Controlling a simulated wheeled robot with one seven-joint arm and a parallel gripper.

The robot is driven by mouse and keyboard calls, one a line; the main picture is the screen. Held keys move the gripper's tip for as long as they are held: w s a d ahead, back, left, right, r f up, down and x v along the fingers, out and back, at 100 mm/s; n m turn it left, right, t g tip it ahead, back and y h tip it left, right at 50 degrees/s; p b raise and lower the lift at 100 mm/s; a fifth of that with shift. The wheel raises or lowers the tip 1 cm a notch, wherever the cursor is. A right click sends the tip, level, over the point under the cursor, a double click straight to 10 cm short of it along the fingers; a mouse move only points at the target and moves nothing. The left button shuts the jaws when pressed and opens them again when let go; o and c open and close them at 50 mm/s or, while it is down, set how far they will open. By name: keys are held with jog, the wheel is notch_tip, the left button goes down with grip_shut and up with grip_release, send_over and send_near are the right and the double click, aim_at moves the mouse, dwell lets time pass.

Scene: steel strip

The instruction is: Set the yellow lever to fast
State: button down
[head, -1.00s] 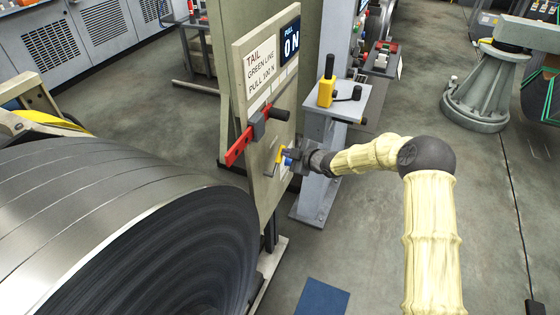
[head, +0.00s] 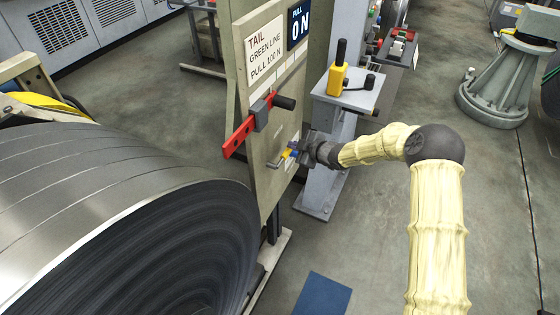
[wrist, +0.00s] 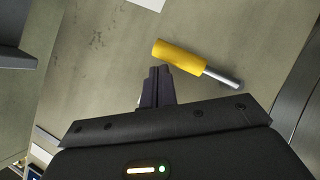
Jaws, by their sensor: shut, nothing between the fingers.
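The yellow lever (head: 286,154) is on the lower part of the upright beige panel (head: 263,185). In the wrist view its yellow grip (wrist: 180,57) slants down right to a bare metal rod (wrist: 222,77). My gripper (head: 297,150) is at the panel, right beside the lever, with a bit of blue near its fingers. In the wrist view my gripper (wrist: 159,72) is shut and empty, its fingertips close to the left end of the yellow grip. I cannot tell whether they touch it. No speed marking is readable.
A red bar (head: 238,138) with a black handle projects from the panel above the lever. A large steel coil (head: 130,220) stands at the left. A grey pedestal (head: 330,180) carries a yellow control box (head: 338,80) behind my gripper.

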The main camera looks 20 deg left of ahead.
jog(key=shift+d+f, duration=0.15)
jog(key=shift+f, duration=0.15)
dwell(0.4)
jog(key=d+r+p, duration=0.2)
jog(key=d+r, duration=0.7)
jog(key=shift+r, duration=0.35)
jog(key=shift+s, duration=0.1)
